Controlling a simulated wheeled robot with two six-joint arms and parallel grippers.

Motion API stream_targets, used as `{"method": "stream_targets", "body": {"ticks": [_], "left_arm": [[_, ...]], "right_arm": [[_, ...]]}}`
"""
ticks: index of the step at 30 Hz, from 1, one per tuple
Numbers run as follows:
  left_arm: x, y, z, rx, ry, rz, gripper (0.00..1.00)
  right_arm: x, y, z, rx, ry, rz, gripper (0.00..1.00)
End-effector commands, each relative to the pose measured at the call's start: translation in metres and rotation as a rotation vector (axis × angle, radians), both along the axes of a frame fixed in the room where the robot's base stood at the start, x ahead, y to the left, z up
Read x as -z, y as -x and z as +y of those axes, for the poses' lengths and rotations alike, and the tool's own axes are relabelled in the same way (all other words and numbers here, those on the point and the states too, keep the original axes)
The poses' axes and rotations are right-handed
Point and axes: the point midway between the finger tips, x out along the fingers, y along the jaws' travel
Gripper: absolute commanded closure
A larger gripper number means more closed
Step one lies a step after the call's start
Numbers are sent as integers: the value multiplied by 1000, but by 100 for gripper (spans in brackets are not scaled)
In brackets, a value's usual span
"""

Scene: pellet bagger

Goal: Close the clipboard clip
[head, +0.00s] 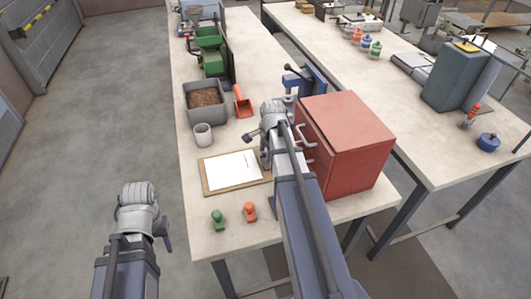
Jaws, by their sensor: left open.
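The brown clipboard (207,188) lies flat near the front of the light table, with a white sheet on it. A small thin dark shape, perhaps the clip, shows near its right edge; whether it is raised or shut is too small to tell. My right gripper (272,113) is above the table, beyond the clipboard and left of the red box; its fingers are not clear. My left gripper (138,195) is open over the floor, left of the table and apart from the clipboard.
A red box (346,140) stands right of the clipboard, close to my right arm. A pale cup (203,136), a grey bin of brown pellets (206,98) and an orange scoop (242,103) stand behind it. Green (217,221) and orange (250,211) stamp-like pieces stand in front.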

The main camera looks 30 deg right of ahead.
Motion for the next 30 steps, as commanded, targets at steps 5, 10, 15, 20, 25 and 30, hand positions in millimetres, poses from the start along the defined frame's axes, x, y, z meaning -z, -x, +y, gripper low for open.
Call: {"method": "stream_targets", "body": {"ticks": [5,10,15,20,25,30], "left_arm": [[0,0,0,0,0,0,50],[0,0,0,0,0,0,50],[0,0,0,0,0,0,50],[0,0,0,0,0,0,50],[0,0,0,0,0,0,50],[1,0,0,0,0,0,50]], "right_arm": [[0,0,0,0,0,0,70],[0,0,0,0,0,0,89],[0,0,0,0,0,0,100],[0,0,0,0,0,0,100],[0,0,1,-1,5,3,100],[1,0,4,-4,47,14,100]]}}
